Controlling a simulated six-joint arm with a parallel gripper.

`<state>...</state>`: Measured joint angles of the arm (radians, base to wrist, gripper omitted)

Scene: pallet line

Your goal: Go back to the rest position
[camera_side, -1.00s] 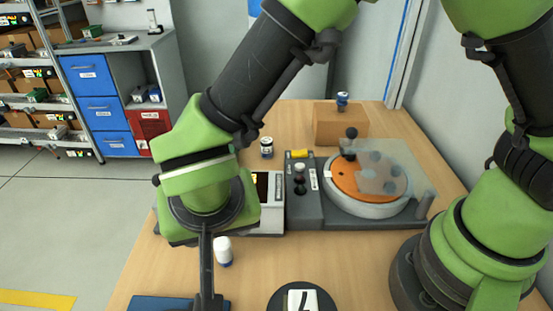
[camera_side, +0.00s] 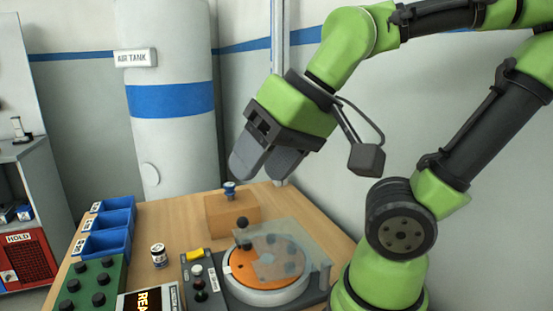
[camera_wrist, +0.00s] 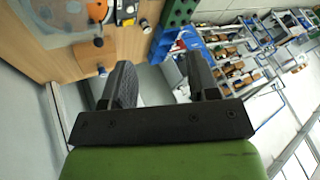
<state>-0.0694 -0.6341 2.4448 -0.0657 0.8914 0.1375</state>
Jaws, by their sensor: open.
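My gripper (camera_side: 261,170) is raised at the back of the table, above and behind the cardboard box. It is tilted, with its two dark fingers apart and nothing between them. In the wrist view my gripper (camera_wrist: 158,75) also shows both fingers spread and empty. My green and black arm comes in from the right and is lifted clear of the table.
The table (camera_side: 180,220) holds a box (camera_side: 232,213) with a blue-topped piece on it, a turntable (camera_side: 268,285) under a clear cover, a small jar (camera_side: 159,255), blue bins (camera_side: 105,228) and a green block (camera_side: 92,285). An air tank (camera_side: 170,110) stands behind.

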